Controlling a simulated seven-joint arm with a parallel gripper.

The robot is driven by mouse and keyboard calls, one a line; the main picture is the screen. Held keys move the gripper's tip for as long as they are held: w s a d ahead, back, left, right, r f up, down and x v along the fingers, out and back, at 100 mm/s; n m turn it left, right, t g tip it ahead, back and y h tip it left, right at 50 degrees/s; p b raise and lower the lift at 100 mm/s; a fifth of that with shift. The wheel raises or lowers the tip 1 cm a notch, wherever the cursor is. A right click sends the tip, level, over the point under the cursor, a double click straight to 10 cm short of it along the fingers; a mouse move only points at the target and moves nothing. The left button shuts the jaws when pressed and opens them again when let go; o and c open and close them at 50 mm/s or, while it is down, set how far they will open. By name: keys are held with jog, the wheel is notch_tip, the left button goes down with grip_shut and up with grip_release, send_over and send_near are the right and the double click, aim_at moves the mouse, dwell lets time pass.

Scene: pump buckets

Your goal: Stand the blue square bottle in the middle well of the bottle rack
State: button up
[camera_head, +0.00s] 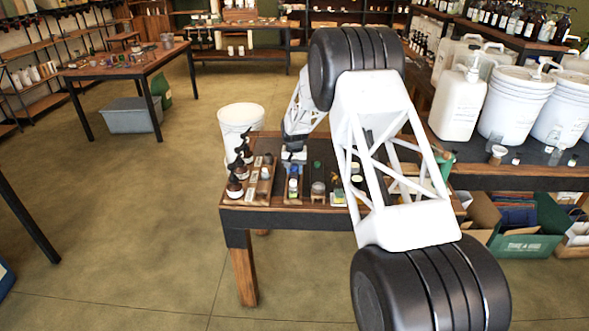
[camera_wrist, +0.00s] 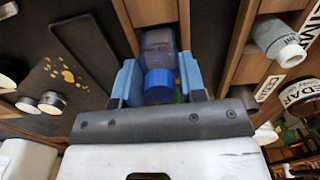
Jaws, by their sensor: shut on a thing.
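My gripper (camera_wrist: 160,85) is shut on the blue square bottle (camera_wrist: 158,45), with a blue finger on each side of it. The bottle's round blue cap (camera_wrist: 160,80) faces the wrist camera. Its body lies in line with a wooden channel with side walls, which looks like the bottle rack (camera_wrist: 184,22). I cannot tell whether the bottle's base is inside a well or above it. In the head view my gripper (camera_head: 294,156) is over the small table, low above the wooden holders, and the bottle is hard to make out there.
A grey bottle with a white cap (camera_wrist: 278,42) stands in a wooden compartment to the right. A dark board with yellow spots (camera_wrist: 75,60) lies to the left. Dark pump bottles (camera_head: 235,185) stand at the small table's (camera_head: 300,222) left edge. A white bucket (camera_head: 240,122) is behind it.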

jog(key=shift+f, duration=0.15)
jog(key=o, duration=1)
jog(key=shift+c, duration=0.2)
jog(key=shift+r, duration=3.45)
